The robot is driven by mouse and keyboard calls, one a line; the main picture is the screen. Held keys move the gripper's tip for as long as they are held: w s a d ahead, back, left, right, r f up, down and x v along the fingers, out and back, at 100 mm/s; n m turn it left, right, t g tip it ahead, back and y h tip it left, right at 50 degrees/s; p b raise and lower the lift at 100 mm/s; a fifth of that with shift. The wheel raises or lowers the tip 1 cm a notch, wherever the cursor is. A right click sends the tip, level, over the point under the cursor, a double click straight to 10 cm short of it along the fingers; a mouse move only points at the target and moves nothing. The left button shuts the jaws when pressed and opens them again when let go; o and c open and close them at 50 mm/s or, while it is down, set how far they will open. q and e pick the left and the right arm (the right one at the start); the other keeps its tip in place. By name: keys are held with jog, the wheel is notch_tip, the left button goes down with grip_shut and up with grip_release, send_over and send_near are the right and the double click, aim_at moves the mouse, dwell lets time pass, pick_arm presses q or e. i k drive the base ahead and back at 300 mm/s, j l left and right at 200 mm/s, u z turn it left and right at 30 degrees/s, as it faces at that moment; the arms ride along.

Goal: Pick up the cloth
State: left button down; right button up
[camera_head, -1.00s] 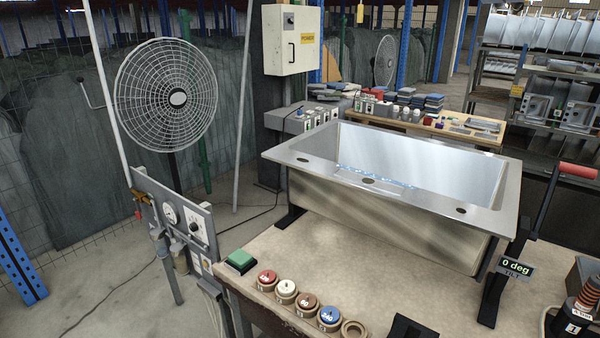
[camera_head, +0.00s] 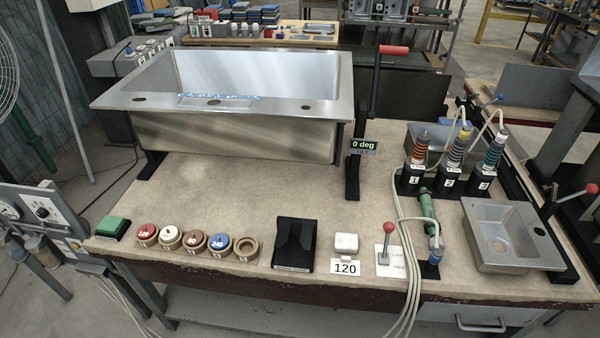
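No single loose cloth is plain to see. Folded, cloth-like stacks in blue, grey and red (camera_head: 264,15) lie on the wooden bench at the back, too small to tell for sure. A small white pad or block (camera_head: 346,242) sits at the table's front behind a "120" label; I cannot tell if it is cloth. Neither my left nor my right gripper is in view.
A large steel sink (camera_head: 235,133) stands on the worktable (camera_head: 290,195). Numbered discs (camera_head: 196,241), a black holder (camera_head: 294,246), a red-knobbed lever (camera_head: 387,240), numbered tool stands (camera_head: 450,182) and a small sink (camera_head: 510,235) line the table. Its middle is clear.

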aim_at(346, 242)
jog(key=i+j+z, duration=0.15)
jog(key=j+z, duration=0.15)
jog(key=j, duration=0.15)
jog(key=i+j+z, duration=0.15)
jog(key=j+z, duration=0.15)
jog(key=j, duration=0.2)
jog(key=j+z, duration=0.3)
jog(key=j, duration=0.2)
